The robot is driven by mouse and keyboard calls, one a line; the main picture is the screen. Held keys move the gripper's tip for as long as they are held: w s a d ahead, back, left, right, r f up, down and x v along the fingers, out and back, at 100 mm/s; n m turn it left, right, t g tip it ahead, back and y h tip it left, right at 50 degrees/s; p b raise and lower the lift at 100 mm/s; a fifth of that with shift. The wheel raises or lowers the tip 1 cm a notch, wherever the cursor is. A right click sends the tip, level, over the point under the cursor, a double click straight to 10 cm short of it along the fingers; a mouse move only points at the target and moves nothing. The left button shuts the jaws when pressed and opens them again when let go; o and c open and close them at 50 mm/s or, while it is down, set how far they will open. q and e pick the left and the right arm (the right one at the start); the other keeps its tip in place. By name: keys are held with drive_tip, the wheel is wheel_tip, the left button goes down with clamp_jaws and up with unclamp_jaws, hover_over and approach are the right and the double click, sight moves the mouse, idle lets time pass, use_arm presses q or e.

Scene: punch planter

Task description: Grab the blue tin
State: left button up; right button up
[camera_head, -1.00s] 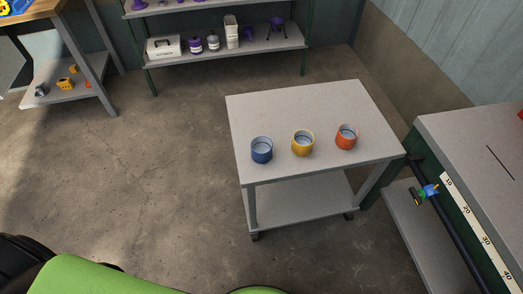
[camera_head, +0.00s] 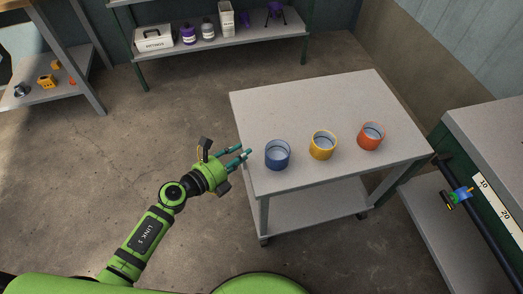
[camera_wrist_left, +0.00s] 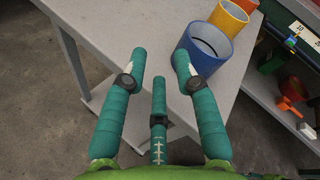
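The blue tin (camera_head: 277,156) stands upright and open-topped on the grey cart (camera_head: 300,97), at the left of a row of tins. A yellow tin (camera_head: 322,146) and an orange tin (camera_head: 370,137) stand to its right. My left gripper (camera_head: 246,153) is just left of the blue tin, over the cart's left edge, its teal fingers pointing at it. In the left wrist view my left gripper (camera_wrist_left: 158,65) has its fingers spread and nothing between them. The blue tin (camera_wrist_left: 203,47) shows just beyond the right finger there; I cannot tell if they touch. My right gripper is out of view.
A workbench (camera_head: 487,130) with a ruler strip stands close at the right. A shelf (camera_head: 220,48) with a white box and several containers is at the back. Another bench (camera_head: 75,60) is at the far left. Open floor lies left of the cart.

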sight(277, 156)
use_arm(q)
drive_tip(key=r+m+g, duration=0.1)
drive_tip(key=m, duration=0.2)
drive_tip(key=d+r+m, duration=0.1)
drive_tip(key=m, duration=0.3)
drive_tip(key=d+r+m+g+b, duration=0.1)
drive_tip(key=m, duration=0.2)
drive_tip(key=shift+s+d+r+m+g, duration=0.2)
drive_tip(key=shift+m+g, duration=0.1)
drive_tip(key=x, duration=0.6)
drive_tip(key=shift+s+d+f, duration=0.1)
drive_tip(key=shift+d+f, duration=0.05)
drive_tip(key=shift+d, duration=0.05)
drive_tip(key=shift+d+f, duration=0.1)
clamp_jaws()
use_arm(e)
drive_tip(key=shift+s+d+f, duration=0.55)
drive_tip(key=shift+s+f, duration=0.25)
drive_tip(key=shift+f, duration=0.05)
